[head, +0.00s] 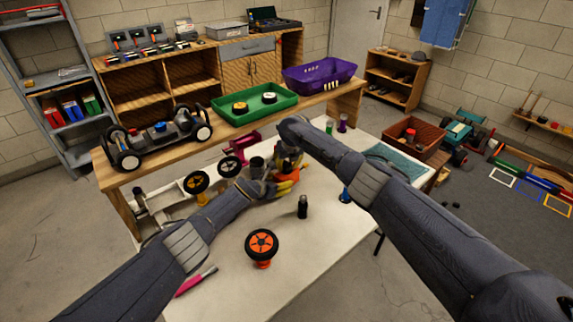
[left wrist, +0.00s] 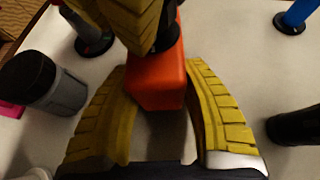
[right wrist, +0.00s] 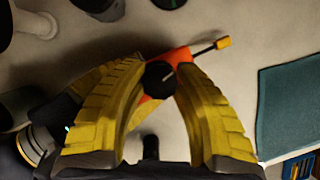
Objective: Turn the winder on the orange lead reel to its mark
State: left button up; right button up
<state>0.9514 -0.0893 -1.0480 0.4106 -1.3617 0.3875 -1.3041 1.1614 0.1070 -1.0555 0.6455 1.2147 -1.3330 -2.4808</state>
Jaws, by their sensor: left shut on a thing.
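The orange lead reel (head: 287,179) is above the white table in the head view, mostly hidden by my grippers. My left gripper (head: 268,187) is shut on its orange body (left wrist: 157,85), seen between the yellow fingers in the left wrist view. The black winder knob (right wrist: 160,80) shows in the right wrist view with a short pale line on its face. A dark rod with a yellow end (right wrist: 223,42) sticks out beside it. My right gripper (right wrist: 161,68) has its fingertips on either side of the knob; whether they press on it is unclear. The reel's mark is not visible.
A black bottle-like object (head: 302,207) and an orange wheel on a stand (head: 262,246) stand on the table's near part. A blue post (head: 346,195) and teal mat (head: 398,160) are to the right. A dark grey cylinder (left wrist: 45,83) stands left of the reel in the left wrist view.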

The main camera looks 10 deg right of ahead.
grip_shut()
jog(key=shift+m+h, duration=0.65)
jog(key=shift+m, duration=0.8)
jog(key=shift+m+h, duration=0.65)
jog(key=shift+m, duration=0.8)
jog(key=o, duration=0.8)
grip_release()
jog(key=shift+a+r, duration=0.1)
jog(key=shift+r, duration=0.05)
jog(key=v, duration=1.1)
jog(key=shift+r, duration=0.4)
